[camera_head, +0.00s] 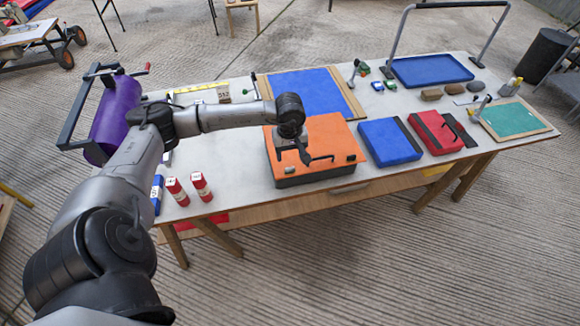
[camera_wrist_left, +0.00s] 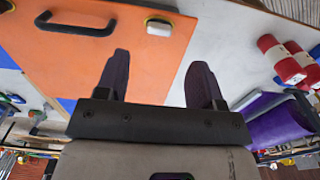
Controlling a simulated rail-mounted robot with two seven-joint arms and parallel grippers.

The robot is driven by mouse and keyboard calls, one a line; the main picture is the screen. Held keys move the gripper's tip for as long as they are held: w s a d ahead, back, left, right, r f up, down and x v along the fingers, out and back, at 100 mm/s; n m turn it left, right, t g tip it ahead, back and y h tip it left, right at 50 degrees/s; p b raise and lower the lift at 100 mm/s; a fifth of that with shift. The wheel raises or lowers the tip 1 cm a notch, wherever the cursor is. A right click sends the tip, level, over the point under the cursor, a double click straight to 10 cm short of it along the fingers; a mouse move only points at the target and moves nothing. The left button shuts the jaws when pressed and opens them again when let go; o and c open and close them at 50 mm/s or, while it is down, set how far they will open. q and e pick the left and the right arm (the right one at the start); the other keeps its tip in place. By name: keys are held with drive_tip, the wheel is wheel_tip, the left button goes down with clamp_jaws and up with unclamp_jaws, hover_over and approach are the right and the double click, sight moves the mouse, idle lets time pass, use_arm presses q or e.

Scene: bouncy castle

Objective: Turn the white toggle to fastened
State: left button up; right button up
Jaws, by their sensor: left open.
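The white toggle (camera_wrist_left: 159,26) is a small white block on a yellowish base, near the edge of the orange panel (camera_wrist_left: 190,30) in the left wrist view. In the head view it appears as a small pale spot (camera_head: 289,170) on the near left part of the orange-topped box (camera_head: 335,133). A black bar handle (camera_wrist_left: 75,27) is beside it on the panel. My left gripper (camera_wrist_left: 158,64) is open and empty over the panel, its fingers pointing toward the toggle and apart from it. In the head view the left gripper (camera_head: 303,153) is dark and small above the box.
A purple roll (camera_head: 115,115) is behind my left arm. A blue case (camera_head: 389,142) and a red case (camera_head: 436,131) lie to the right. Bare table shows left of the box.

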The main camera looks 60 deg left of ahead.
sight(290, 169)
use_arm(q)
wheel_tip(290, 169, down, 8)
drive_tip(key=shift+r, duration=0.15)
drive_tip(key=shift+c, duration=0.3)
drive_tip(key=c, duration=0.9)
